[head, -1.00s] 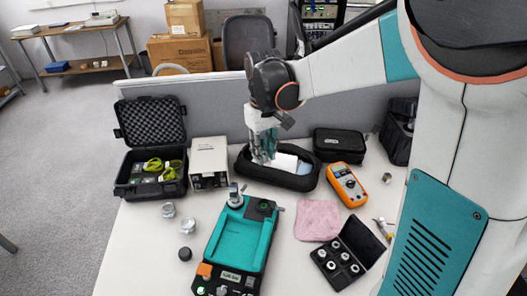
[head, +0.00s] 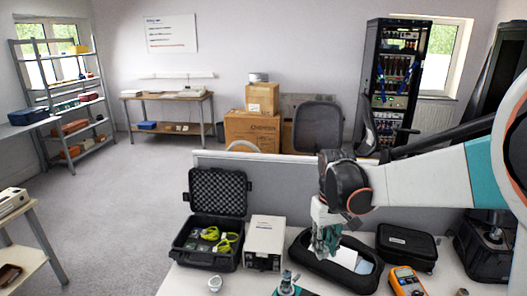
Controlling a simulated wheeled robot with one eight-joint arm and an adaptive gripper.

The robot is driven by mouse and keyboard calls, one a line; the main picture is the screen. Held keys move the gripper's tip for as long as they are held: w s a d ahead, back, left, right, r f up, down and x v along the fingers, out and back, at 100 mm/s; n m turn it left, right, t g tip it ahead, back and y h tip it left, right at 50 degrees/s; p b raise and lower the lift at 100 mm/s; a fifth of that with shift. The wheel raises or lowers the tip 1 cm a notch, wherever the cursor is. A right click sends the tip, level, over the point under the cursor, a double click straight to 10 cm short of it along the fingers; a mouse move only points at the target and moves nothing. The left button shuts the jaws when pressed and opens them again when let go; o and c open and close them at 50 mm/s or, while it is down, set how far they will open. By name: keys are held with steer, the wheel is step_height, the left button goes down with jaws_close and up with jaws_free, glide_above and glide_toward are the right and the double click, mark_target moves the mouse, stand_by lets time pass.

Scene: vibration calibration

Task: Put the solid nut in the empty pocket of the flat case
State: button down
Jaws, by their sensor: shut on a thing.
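My gripper (head: 323,252) points down over the left part of the open black soft case (head: 369,283) on the table. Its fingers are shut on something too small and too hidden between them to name. I cannot make out the solid nut in the head view now. The flat case with its pockets is outside the picture now; a second ago it lay open at the front right of the table.
A black hard case (head: 208,256) with yellow-green things stands left, beside a white box instrument (head: 264,243). An orange multimeter (head: 406,282) and a closed black case (head: 407,246) are right. A metal cylinder (head: 214,284) and teal device (head: 290,288) show at the bottom. A grey partition (head: 270,176) stands behind.

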steer(key=f+b, duration=0.1)
steer(key=f, duration=0.4)
steer(key=s+f+m, duration=0.1)
steer(key=f, duration=0.5)
steer(key=s+f+m+b, duration=0.1)
steer(key=f, duration=0.4)
steer(key=shift+f+b, duration=0.35)
